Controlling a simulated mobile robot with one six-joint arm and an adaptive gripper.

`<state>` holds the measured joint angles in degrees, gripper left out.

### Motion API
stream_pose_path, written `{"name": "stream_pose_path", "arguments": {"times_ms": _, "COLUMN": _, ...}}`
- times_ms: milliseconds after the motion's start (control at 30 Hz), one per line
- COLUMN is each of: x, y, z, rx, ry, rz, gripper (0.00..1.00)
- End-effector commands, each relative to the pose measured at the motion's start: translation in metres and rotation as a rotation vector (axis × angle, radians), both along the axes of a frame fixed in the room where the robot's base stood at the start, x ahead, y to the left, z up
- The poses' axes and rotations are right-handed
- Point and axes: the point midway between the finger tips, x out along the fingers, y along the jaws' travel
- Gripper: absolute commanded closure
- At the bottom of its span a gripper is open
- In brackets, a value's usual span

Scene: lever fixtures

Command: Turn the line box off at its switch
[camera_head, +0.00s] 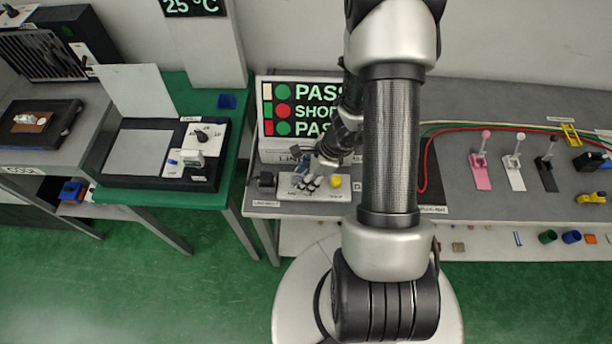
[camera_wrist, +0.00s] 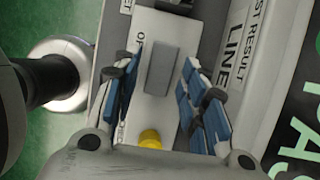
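The line box is a pale panel (camera_head: 287,184) on the grey bench below the display, also seen in the wrist view (camera_wrist: 180,30). In the wrist view a grey rectangular switch handle (camera_wrist: 161,72) stands on the panel, with a partly legible "OF" marking beside its upper end. A yellow knob (camera_wrist: 150,139) is nearer the gripper's base and also shows in the head view (camera_head: 335,182). My gripper (camera_wrist: 161,88) is open, its blue-padded fingers on either side of the handle with visible gaps. In the head view my gripper (camera_head: 311,181) covers the switch.
A display (camera_head: 300,110) showing PASS and SHORT lines stands behind the panel. A dark block (camera_head: 265,182) sits left of it. Pink (camera_head: 481,172), white (camera_head: 515,172) and black levers (camera_head: 547,172) stand right. A green table (camera_head: 228,150) with another device is left.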

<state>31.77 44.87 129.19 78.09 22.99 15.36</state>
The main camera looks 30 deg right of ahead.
Motion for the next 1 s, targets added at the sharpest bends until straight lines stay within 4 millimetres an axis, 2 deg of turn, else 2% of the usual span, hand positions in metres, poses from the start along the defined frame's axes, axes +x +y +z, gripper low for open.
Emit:
{"name": "stream_pose_path", "arguments": {"times_ms": 67, "x": 0.0001, "y": -0.0001, "z": 0.0001, "rx": 0.0, "ry": 0.0, "rz": 0.0, "gripper": 0.69}}
{"name": "stream_pose_path", "arguments": {"times_ms": 533, "x": 0.0, "y": -0.0001, "z": 0.0002, "rx": 0.0, "ry": 0.0, "rz": 0.0, "gripper": 1.0}}
{"name": "stream_pose_path", "arguments": {"times_ms": 700, "x": 0.0004, "y": 0.002, "z": 0.0022, "rx": -0.024, "ry": 0.02, "rz": 0.003, "gripper": 1.0}}
{"name": "stream_pose_path", "arguments": {"times_ms": 1000, "x": 0.0034, "y": 0.0073, "z": 0.0086, "rx": -0.196, "ry": 0.138, "rz": 0.005, "gripper": 1.0}}
